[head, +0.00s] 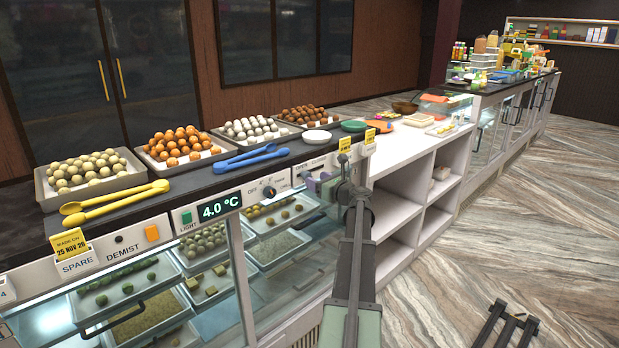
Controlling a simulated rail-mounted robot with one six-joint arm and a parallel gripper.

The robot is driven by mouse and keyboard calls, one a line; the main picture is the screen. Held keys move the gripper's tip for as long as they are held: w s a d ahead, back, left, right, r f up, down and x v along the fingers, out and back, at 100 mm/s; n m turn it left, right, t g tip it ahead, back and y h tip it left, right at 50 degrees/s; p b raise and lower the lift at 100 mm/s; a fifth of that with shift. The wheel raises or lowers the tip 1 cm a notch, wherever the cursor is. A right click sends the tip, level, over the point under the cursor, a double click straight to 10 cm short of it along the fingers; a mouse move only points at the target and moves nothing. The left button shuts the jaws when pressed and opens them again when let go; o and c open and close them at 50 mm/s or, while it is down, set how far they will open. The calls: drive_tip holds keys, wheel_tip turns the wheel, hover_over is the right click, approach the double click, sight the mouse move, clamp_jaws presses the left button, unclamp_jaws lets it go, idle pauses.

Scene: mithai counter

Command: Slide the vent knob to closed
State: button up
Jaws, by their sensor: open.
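The white control panel (305,174) runs along the front of the counter. My gripper (341,178) is at the far end of my arm, close to the right of the purple piece. It is open and appears empty. Its fingers are small and partly merge with the panel behind. I cannot tell whether it touches the knob, and my arm hides part of the panel.
A round dial (269,192) and a 4.0 °C display (220,207) are farther left on the panel. Yellow tongs (115,202), blue tongs (251,157) and sweet trays lie on the counter above. Glass cases are below. The floor at right is mostly clear.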

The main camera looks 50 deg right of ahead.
sight(309, 175)
drive_tip(key=w, duration=0.2)
drive_tip(key=w+d, duration=0.1)
drive_tip(key=w, duration=0.1)
drive_tip(key=shift+w, duration=0.35)
clamp_jaws()
